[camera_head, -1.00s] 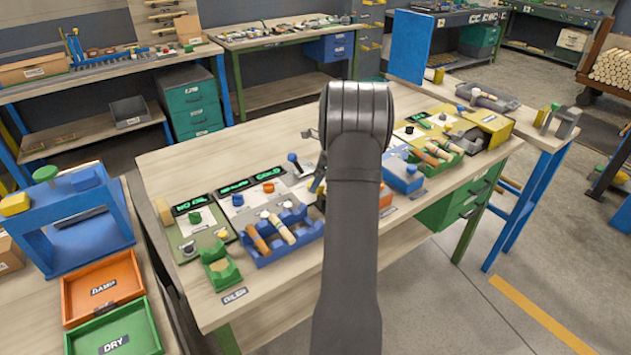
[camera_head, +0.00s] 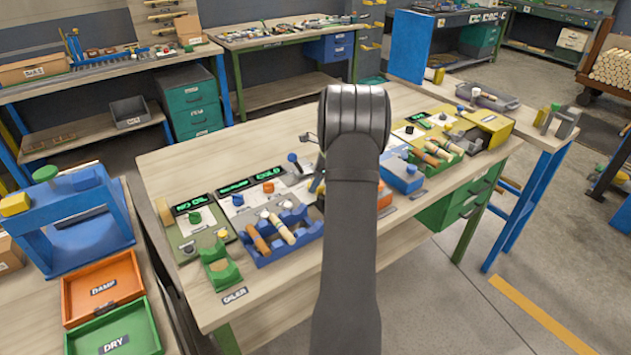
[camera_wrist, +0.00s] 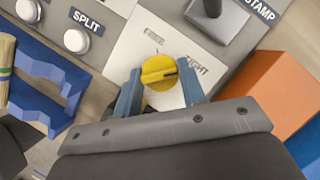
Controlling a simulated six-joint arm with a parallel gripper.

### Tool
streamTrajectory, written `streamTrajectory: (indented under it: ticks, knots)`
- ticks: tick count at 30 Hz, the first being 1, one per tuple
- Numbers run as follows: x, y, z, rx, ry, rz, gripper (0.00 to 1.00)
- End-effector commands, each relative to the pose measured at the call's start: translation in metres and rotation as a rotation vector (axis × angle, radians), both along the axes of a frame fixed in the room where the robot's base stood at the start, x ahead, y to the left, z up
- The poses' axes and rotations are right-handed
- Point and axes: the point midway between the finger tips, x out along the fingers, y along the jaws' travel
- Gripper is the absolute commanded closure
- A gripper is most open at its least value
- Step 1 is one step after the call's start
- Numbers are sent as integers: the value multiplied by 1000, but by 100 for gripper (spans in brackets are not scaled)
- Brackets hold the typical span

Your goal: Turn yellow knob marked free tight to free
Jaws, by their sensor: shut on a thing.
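In the wrist view the yellow knob (camera_wrist: 159,72) sits on a white plate (camera_wrist: 128,47) lettered FREE at upper left and TIGHT at right. A dark mark on the knob points right, toward TIGHT. My gripper (camera_wrist: 160,90) has its two blue-grey fingers on either side of the knob, shut on it. In the head view my arm hides the knob and most of the gripper.
In the wrist view a dark lever (camera_wrist: 212,10) by the STAMP label stands above right, an orange block (camera_wrist: 275,92) lies right, and a blue rack (camera_wrist: 42,85) lies left. White buttons (camera_wrist: 76,41) are by the SPLIT label.

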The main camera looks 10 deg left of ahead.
Motion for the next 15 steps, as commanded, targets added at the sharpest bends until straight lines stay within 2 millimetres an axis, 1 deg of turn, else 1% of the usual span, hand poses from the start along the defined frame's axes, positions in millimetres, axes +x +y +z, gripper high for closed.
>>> streamTrajectory:
  ticks: [8,15]
  knots:
    - [2,0,0,1,0,152,86]
    - [3,1,0,1,1,372,86]
